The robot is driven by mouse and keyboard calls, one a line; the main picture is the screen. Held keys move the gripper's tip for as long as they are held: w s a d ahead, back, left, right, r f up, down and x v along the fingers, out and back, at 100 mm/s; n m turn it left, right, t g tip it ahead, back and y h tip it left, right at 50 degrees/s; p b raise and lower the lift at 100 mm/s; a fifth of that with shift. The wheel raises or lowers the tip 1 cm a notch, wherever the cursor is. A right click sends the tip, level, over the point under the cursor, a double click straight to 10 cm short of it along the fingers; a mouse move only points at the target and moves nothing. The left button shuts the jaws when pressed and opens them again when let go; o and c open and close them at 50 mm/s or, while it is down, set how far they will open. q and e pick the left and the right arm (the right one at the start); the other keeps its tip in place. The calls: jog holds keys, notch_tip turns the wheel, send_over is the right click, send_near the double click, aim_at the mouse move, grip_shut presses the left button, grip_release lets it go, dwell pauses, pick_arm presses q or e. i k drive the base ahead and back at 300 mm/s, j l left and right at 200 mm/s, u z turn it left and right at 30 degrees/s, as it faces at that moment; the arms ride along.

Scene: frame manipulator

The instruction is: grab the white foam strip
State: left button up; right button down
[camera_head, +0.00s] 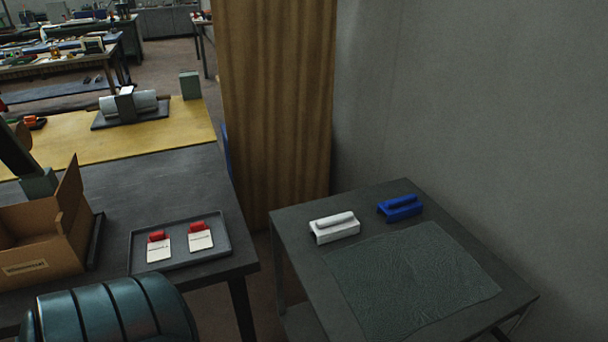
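I cannot pick out a white foam strip for certain. A white block with a raised handle-like bar on top (334,228) lies at the back left of the small dark table (300,252) on the right. Two white flat pieces with red ends, a left one (159,254) and a right one (201,241), lie side by side in a dark shallow tray (183,262) on the left table. Neither of my grippers is in view.
A similar blue block (400,207) lies right of the white one, behind a dark textured mat (415,280). An open cardboard box (38,250) stands left of the tray. A wooden panel (275,110) and gap separate the tables; a grey wall (480,100) borders the right one.

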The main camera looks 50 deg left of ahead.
aim_at(331, 229)
jog(key=j, duration=0.5)
jog(key=k+j, duration=0.15)
jog(key=j, duration=0.8)
jog(key=k, duration=0.05)
